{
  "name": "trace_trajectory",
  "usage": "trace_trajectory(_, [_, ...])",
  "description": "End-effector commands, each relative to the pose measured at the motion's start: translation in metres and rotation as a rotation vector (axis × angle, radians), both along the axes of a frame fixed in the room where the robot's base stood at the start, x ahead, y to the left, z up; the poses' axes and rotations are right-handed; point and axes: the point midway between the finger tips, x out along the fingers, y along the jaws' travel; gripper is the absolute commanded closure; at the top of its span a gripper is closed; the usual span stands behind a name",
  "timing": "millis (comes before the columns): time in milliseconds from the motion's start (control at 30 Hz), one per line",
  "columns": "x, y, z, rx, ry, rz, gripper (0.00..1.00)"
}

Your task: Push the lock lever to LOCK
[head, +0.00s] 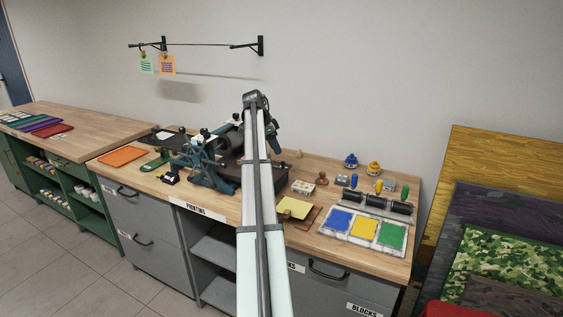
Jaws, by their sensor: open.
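A teal press with a spoked wheel (198,160) stands on the wooden bench, just left of my arm in the head view. Black knobs stand up on top of it. The lock lever cannot be made out for sure at this size, and no LOCK marking can be read. My arm rises from the bottom of the picture and crosses in front of the press's right part, hiding some of it. Dark parts show on both sides of the arm's top, and I cannot tell which belong to the press. My gripper cannot be made out; it is hidden behind the arm or among these parts.
An orange sheet (123,156) and a green tool (155,162) lie left of the press. To the right are a yellow note pad (295,207), black rollers (376,205) and a tray of blue, yellow and green ink pads (392,235). A rail (200,44) hangs above.

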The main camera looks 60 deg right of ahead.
Motion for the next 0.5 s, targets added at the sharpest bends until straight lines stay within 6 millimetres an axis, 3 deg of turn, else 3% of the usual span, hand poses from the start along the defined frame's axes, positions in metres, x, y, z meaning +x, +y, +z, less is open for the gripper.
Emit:
trace_trajectory(200, [-0.011, -0.010, -0.037, 0.001, 0.001, -0.001, 0.54])
trace_trajectory(500, [-0.020, -0.019, -0.067, 0.001, 0.001, 0.001, 0.54])
